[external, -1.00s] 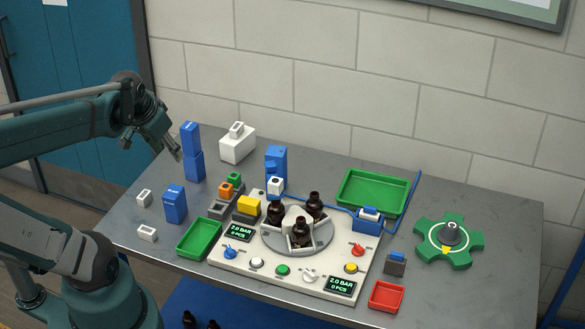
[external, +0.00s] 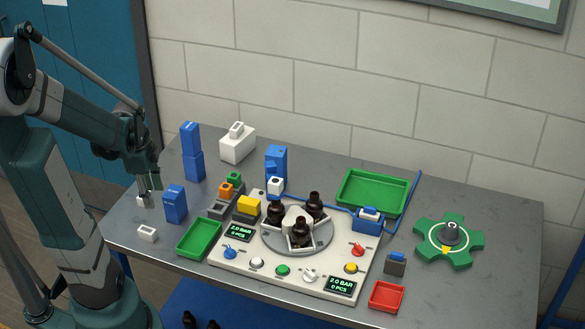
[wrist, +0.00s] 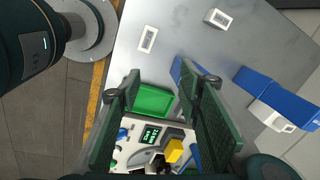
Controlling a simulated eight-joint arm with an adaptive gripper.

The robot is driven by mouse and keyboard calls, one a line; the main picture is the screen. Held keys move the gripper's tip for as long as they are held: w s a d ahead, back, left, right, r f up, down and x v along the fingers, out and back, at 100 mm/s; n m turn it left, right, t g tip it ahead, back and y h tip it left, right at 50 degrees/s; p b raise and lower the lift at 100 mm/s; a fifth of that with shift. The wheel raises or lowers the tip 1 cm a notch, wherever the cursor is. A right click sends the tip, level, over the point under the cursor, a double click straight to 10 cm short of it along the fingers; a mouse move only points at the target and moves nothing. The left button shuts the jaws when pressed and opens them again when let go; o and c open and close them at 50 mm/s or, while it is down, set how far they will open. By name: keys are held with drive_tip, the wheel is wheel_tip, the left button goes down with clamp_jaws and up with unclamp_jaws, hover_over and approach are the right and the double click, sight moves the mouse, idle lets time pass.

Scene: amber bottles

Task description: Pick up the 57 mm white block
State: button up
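Two small white blocks, each with a dark slot on top, lie on the left part of the table. One white block (external: 147,233) is in plain view, and it also shows in the wrist view (wrist: 147,39). The other white block (external: 140,201) is partly hidden behind my gripper (external: 149,198), and it shows whole in the wrist view (wrist: 220,19). I cannot tell which is 57 mm. A bigger white block (external: 237,144) stands at the back. In the wrist view my gripper (wrist: 160,76) is open and empty, its fingers wide apart.
Blue blocks (external: 175,204) and a blue stack (external: 192,152) stand right of my gripper. A green tray (external: 199,240) lies beside the control panel (external: 297,281), which carries dark bottles (external: 301,231). Bare table surrounds the small white blocks, near the left edge.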

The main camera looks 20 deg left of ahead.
sight(147, 229)
drive_tip(key=a+f+m, duration=0.1)
drive_tip(key=f, duration=0.1)
drive_tip(key=s+a+f+m+g+b, duration=0.1)
drive_tip(key=f, duration=0.2)
drive_tip(key=s+a+f+m+b, duration=0.1)
drive_tip(key=f+m, duration=0.1)
drive_tip(key=shift+f+g, duration=0.2)
drive_tip(key=shift+g, duration=0.1)
drive_tip(key=shift+f+b, duration=0.45)
drive_tip(key=shift+f, duration=0.9)
drive_tip(key=shift+w+a+f+b, duration=0.1)
drive_tip(key=shift+f+b, duration=0.9)
drive_tip(key=shift+f, duration=1.55)
drive_tip(key=c, duration=1)
